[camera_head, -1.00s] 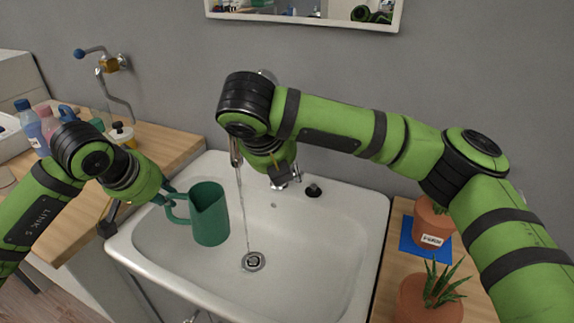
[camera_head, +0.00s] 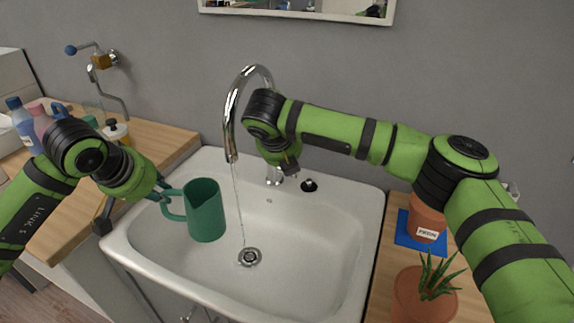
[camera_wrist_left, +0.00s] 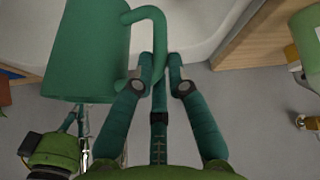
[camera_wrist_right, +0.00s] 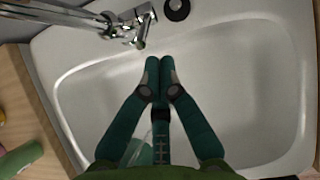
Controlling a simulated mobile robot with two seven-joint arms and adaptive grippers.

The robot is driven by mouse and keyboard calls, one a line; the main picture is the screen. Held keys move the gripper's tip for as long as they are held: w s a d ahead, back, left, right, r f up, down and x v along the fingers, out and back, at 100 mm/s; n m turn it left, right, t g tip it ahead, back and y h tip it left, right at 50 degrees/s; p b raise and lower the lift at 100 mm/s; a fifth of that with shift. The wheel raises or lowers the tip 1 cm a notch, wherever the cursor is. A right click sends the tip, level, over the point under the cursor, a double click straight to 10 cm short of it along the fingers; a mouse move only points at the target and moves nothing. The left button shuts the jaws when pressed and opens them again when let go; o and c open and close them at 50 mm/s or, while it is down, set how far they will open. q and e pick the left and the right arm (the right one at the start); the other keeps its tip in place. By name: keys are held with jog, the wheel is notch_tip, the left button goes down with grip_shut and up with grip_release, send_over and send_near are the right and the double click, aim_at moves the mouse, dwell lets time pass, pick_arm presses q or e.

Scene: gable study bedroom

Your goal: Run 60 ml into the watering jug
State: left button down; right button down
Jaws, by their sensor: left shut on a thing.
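The green watering jug (camera_head: 206,212) hangs upright over the left part of the sink, its inside too dark to show a water level. My left gripper (camera_head: 165,193) is shut on its handle, also seen in the left wrist view (camera_wrist_left: 144,14). The chrome tap (camera_head: 231,122) arches over the sink. A thin water stream (camera_head: 240,205) falls from its spout to the drain (camera_head: 249,257), to the right of the jug and outside it. My right gripper (camera_wrist_right: 162,64) has its fingertips together with nothing seen between them, near the tap's base and lever (camera_wrist_right: 142,24).
A black plug (camera_head: 309,186) sits on the sink's back rim. Bottles (camera_head: 22,122) stand on the left wooden counter (camera_head: 160,145). Potted plants (camera_head: 426,292) and a blue mat (camera_head: 404,236) are on the right. The right half of the white basin (camera_head: 315,235) is clear.

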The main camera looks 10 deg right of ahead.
jog(key=shift+w+d+r+g, duration=0.2)
jog(key=shift+w+r+g, duration=0.1)
jog(key=shift+g, duration=0.1)
jog(key=shift+w+d+r+y, duration=0.1)
jog(key=shift+w+r+y, duration=0.1)
jog(key=shift+y, duration=0.1)
jog(key=shift+g, duration=0.3)
jog(key=shift+w+d+r, duration=0.4)
jog(key=shift+w+d, duration=0.1)
jog(key=shift+w, duration=0.25)
jog(key=shift+w+d+r, duration=0.35)
jog(key=shift+w+d, duration=0.15)
jog(key=shift+w, duration=0.2)
jog(key=shift+w+d+r, duration=0.4)
jog(key=shift+w+d, duration=0.1)
jog(key=shift+w, duration=0.25)
jog(key=shift+s, duration=0.1)
